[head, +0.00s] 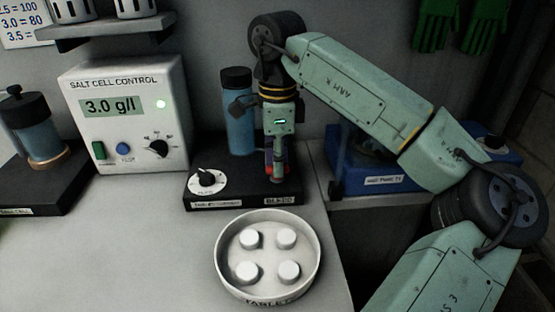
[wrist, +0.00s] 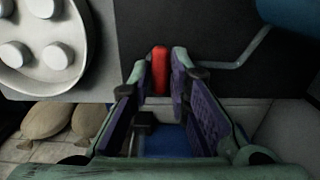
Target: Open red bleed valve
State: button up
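The red bleed valve handle (wrist: 160,72) shows upright between my fingertips in the wrist view. My gripper (wrist: 161,78) is open, with one purple-padded finger on each side of the handle and narrow gaps beside it. In the head view my gripper (head: 278,170) points down over the right end of a black base (head: 240,190), above a white label that seems to read BLEED. Only a little red shows there among the fingers; they hide most of the valve.
A blue cylinder (head: 238,130) and a white dial (head: 207,180) are on the same base, left of my gripper. A round tray (head: 220,262) with several white tablets stands in front. The salt control box (head: 125,120) is at left, a blue case (head: 375,175) at right.

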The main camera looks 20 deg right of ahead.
jog(key=o, duration=0.3)
jog(key=shift+r, duration=0.1)
notch_tip(320, 180, up, 12)
dwell(0.6)
dwell(0.3)
